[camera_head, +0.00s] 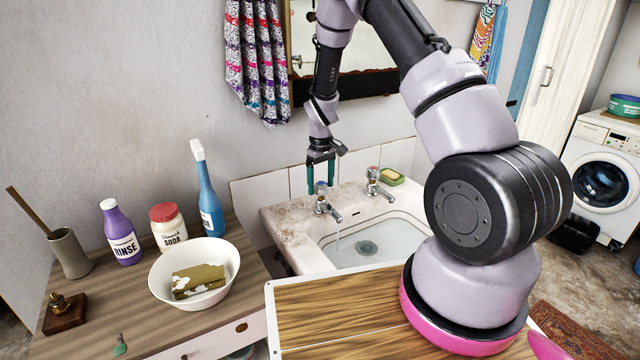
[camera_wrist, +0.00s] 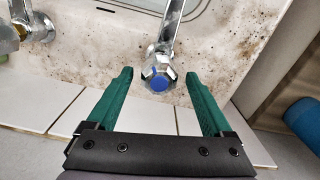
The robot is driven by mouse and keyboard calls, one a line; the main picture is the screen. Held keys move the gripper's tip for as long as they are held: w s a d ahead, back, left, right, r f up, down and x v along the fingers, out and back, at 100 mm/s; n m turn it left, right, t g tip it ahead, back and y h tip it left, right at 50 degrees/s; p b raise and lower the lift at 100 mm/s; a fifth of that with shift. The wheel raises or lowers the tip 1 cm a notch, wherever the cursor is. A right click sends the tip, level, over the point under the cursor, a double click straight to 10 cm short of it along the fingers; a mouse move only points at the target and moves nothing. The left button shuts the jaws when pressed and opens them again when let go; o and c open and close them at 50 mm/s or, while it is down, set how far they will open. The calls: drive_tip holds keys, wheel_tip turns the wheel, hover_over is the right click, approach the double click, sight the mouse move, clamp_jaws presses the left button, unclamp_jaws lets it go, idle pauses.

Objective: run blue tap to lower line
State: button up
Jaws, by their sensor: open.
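The blue tap (camera_head: 321,188) stands at the back left of the stone trough (camera_head: 285,222), with its blue-capped knob upward. In the wrist view the knob (camera_wrist: 160,82) lies between my gripper's green fingers. My gripper (camera_head: 320,187) is open and points down at the tap, one finger on each side of the knob; I cannot tell whether they touch it. The drain shows at the bottom. The water level is hard to make out, and my arm hides the basin's right part.
A red-marked tap (camera_head: 373,174) stands right of the blue one, with soap (camera_head: 391,176) beyond it. Left, a wooden counter (camera_head: 115,290) holds a white bowl (camera_head: 205,254), a rinse bottle (camera_head: 121,235), a soda jar (camera_head: 167,228) and a blue bottle (camera_head: 209,196).

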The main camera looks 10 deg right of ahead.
clamp_jaws()
drive_tip(key=shift+a+m, duration=0.1)
drive_tip(key=shift+m, duration=3.2)
drive_tip(key=shift+s, duration=0.1)
unclamp_jaws()
